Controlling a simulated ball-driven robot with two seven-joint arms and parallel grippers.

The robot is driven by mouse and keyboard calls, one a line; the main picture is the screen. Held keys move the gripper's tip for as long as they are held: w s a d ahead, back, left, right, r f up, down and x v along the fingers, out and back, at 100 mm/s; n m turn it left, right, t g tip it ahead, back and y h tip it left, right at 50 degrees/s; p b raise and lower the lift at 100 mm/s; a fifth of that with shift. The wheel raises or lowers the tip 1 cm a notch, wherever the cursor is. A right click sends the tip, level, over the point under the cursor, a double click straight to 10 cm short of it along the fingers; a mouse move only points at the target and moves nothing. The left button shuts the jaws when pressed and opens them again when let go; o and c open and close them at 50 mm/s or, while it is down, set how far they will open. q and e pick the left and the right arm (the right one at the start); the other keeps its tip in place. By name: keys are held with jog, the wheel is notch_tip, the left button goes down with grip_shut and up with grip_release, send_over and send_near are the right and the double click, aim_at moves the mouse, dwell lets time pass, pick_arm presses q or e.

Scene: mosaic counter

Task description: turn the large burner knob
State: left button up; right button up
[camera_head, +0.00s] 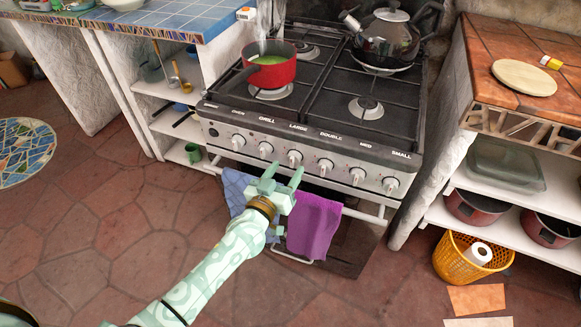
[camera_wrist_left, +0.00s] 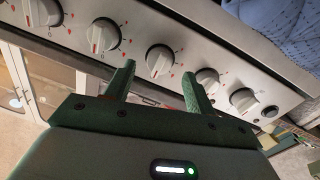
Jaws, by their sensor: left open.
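The large burner knob (camera_head: 294,158) is a pale round knob under the label LARGE on the stove's front panel, third from the left. My left gripper (camera_head: 283,173) is open just in front of and slightly below it. In the left wrist view the large burner knob (camera_wrist_left: 160,60) shows beyond the gap between the two green fingers of my left gripper (camera_wrist_left: 158,70). The fingers appear apart from the knob, one on each side of it in the picture. The gripper is empty. My right gripper is not in view.
The grill knob (camera_head: 265,150) and double knob (camera_head: 325,166) flank it closely. A purple towel (camera_head: 314,226) and a blue towel (camera_head: 234,188) hang below the panel. A red pot (camera_head: 271,72) and a kettle (camera_head: 388,36) stand on the stove.

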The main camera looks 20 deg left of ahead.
pick_arm(q)
jog(key=w, duration=0.2)
jog(key=shift+w+d+b, duration=0.15)
jog(key=shift+w+b, duration=0.15)
jog(key=shift+w, duration=0.05)
jog(key=c, duration=1)
jog(key=shift+n, duration=0.3)
jog(key=n, duration=1.1)
jog(key=shift+f+t+y, duration=0.2)
jog(key=shift+t+y, duration=0.1)
jog(key=shift+n, duration=0.4)
